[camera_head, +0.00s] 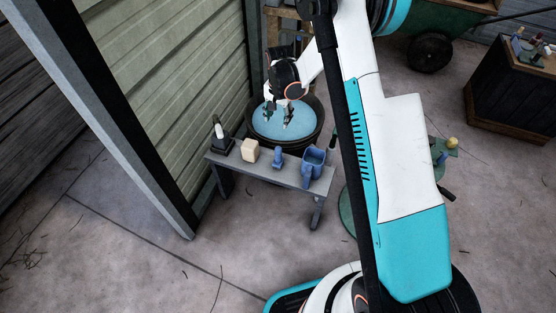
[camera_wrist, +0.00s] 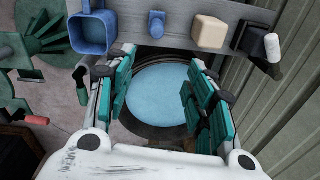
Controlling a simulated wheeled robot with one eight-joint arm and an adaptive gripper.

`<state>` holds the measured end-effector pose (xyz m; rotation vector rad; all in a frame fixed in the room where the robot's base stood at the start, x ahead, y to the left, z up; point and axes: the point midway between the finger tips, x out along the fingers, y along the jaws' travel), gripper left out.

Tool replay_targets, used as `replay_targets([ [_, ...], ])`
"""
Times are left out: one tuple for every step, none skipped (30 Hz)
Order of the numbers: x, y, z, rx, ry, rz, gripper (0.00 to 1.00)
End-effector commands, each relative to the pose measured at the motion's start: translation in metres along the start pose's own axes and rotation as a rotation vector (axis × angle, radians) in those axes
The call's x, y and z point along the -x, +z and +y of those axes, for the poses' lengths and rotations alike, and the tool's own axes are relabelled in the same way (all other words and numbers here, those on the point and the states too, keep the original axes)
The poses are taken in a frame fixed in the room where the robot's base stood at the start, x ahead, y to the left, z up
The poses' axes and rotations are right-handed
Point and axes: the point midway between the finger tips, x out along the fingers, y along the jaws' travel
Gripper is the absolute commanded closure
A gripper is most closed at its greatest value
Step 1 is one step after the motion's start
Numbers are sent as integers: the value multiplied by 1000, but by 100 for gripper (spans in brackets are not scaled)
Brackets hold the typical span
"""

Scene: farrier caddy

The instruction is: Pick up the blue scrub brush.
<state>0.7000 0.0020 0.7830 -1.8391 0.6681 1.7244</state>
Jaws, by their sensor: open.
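A small blue object (camera_head: 278,158), which looks like the scrub brush, stands on a grey bench between a tan block and a blue jug. It also shows at the top of the wrist view (camera_wrist: 157,22), between the same two things; its bristles cannot be made out. My gripper (camera_head: 278,114) is open and empty over a round dark tub of blue water, behind the bench. In the wrist view the two teal-padded fingers (camera_wrist: 161,60) are spread apart, with the water between them and the brush beyond their tips.
The grey bench (camera_head: 237,162) also holds the tan block (camera_head: 250,150), the blue jug (camera_head: 313,160) and a black-and-white item (camera_head: 220,135). The tub (camera_head: 256,132) stands close behind it. A corrugated wall (camera_head: 180,75) rises at left. Floor in front of the bench is open.

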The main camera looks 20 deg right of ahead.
Motion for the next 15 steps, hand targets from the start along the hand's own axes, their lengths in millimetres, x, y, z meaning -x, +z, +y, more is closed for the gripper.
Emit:
replay_targets([
  [-19, -1, -1, -17, 9, -10, 50],
  [-28, -1, -1, -27, 15, -16, 50],
  [-39, -1, -1, -39, 21, -22, 50],
  [-47, -1, -1, -49, 26, -27, 50],
  [-54, -1, -1, -56, 30, -31, 50],
  [-62, 0, -1, -64, 35, -36, 50],
  [-67, 0, 0, -70, 38, -38, 50],
  [-71, 0, 0, -75, 40, -40, 50],
  [-75, 1, 0, -80, 43, -43, 50],
  [-78, 1, 0, -83, 44, -44, 50],
  [-80, 1, 0, -85, 45, -45, 50],
  [-84, 1, 1, -86, 46, -46, 50],
  [-88, 2, 1, -87, 47, -46, 50],
  [-92, 2, 1, -87, 47, -47, 50],
  [-98, 2, 2, -87, 47, -47, 50],
])
